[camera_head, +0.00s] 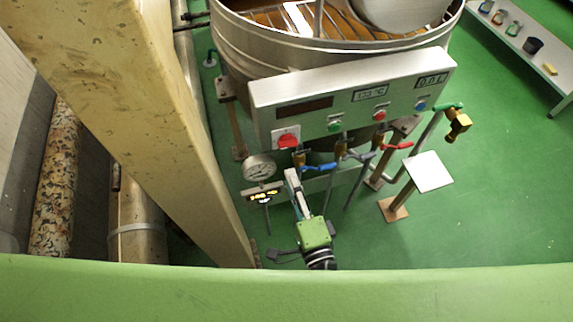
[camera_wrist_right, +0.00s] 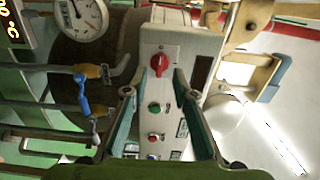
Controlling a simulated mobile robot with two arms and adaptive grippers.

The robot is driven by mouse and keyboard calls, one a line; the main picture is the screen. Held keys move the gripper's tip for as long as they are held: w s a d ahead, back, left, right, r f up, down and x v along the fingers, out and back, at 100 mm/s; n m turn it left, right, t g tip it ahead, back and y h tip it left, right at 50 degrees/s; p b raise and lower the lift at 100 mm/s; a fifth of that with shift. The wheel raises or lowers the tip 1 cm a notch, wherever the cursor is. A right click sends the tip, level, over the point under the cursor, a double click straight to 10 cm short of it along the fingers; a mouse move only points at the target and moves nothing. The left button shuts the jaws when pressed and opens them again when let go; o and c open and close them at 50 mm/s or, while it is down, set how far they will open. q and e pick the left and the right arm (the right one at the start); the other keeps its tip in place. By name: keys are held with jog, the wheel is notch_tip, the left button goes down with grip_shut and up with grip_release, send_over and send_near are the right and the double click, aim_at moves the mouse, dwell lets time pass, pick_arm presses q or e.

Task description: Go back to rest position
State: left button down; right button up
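My right gripper (camera_head: 293,180) reaches up from the lower middle of the head view, below the kettle's control panel (camera_head: 350,93). In the right wrist view my right gripper (camera_wrist_right: 156,88) has its two fingers spread apart, with nothing between them. The panel, with its red rotary switch (camera_wrist_right: 160,62) and several buttons, shows behind the fingers. In the head view the red switch (camera_head: 287,139) is on the panel's left end, above the fingers. Whether the fingers touch anything is not clear. My left gripper is in neither view.
The steel kettle (camera_head: 235,42) stands behind the panel. A pressure gauge (camera_head: 259,167) and pipes with a blue valve handle (camera_head: 319,168) and a red one (camera_head: 397,146) are close to the gripper. A beige post (camera_head: 150,110) stands left. Green floor (camera_head: 500,190) is open at right.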

jog(key=shift+v, duration=1)
jog(key=s+d+f+n+g+h, duration=0.1)
jog(key=s+d+f+n+g, duration=0.25)
jog(key=f, duration=0.75)
jog(key=s+d+f+n+g, duration=0.2)
jog(key=s+d+f+n, duration=0.15)
jog(key=f, duration=0.75)
jog(key=s+d+f+n+g+h, duration=0.1)
jog(key=s+d+f+n+g, duration=0.3)
jog(key=f, duration=0.7)
jog(key=s+d+f+n+g+h, duration=0.1)
jog(key=s+d+f, duration=0.4)
jog(key=s, duration=0.5)
jog(key=s+d+f+n+g+h, duration=0.2)
jog(key=s+d+f+n+g, duration=0.2)
jog(key=s+f, duration=0.5)
jog(key=shift+s+d+n+g+h+b, duration=0.3)
jog(key=shift+s+d+g+b, duration=0.15)
jog(key=shift+s+d+g, duration=0.6)
jog(key=shift+s+a, duration=0.1)
